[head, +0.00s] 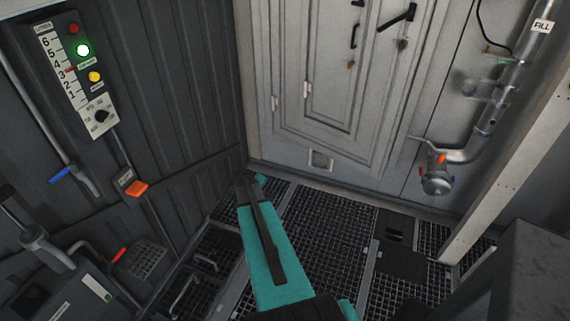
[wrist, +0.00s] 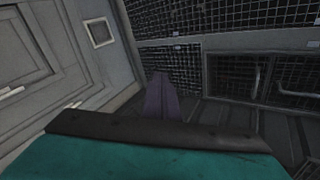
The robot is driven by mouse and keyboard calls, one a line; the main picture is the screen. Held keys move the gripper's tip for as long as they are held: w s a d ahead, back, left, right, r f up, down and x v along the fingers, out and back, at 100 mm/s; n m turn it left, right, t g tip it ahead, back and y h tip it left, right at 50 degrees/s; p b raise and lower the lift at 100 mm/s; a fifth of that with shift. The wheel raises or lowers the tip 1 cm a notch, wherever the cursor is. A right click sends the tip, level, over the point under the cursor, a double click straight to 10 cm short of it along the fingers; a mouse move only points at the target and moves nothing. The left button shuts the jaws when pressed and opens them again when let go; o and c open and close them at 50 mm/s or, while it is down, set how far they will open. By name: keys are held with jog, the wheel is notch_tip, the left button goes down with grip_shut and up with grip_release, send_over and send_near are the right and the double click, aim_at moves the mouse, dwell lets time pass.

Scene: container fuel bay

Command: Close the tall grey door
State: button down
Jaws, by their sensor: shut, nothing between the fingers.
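The tall grey door (head: 385,120) is a pale panelled door in the back wall in the head view, with its top cut off. A narrower panel (head: 325,110) with its own frame sits inside it. Dark handles (head: 397,18) show near the top right, and small hinges on the left. I cannot tell how far the door stands from its frame. In the wrist view the door's panelling (wrist: 45,60) fills the left side. My gripper (head: 249,184) is shut and empty, above the floor grating and apart from the door. Its fingers also show in the wrist view (wrist: 161,85).
A control panel (head: 75,80) with lamps is on the dark left wall. A pipe with a valve (head: 436,180) stands right of the door, beside a pale post (head: 515,150). Grating (head: 325,235) covers the floor, with raised handles at left. A dark box is at lower right.

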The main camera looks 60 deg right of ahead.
jog(key=s+a+f+g+y, duration=0.15)
jog(key=a+f, duration=0.25)
jog(key=a, duration=0.6)
jog(key=s+a+f+g+y, duration=0.1)
jog(key=s+a+f, duration=0.2)
jog(key=a, duration=0.7)
jog(key=s+a+f+g+y, duration=0.15)
jog(key=a+f, duration=0.25)
jog(key=a, duration=0.6)
jog(key=s+a+f+n+g+y+b, duration=0.1)
jog(key=s+a+g, duration=0.3)
jog(key=s+a, duration=1.5)
jog(key=shift+s+a+f+n+y, duration=0.15)
jog(key=shift+a+f+n+y, duration=0.15)
jog(key=shift+a+f+y, duration=0.55)
jog(key=shift+s+a+r, duration=0.1)
jog(key=shift+r, duration=0.05)
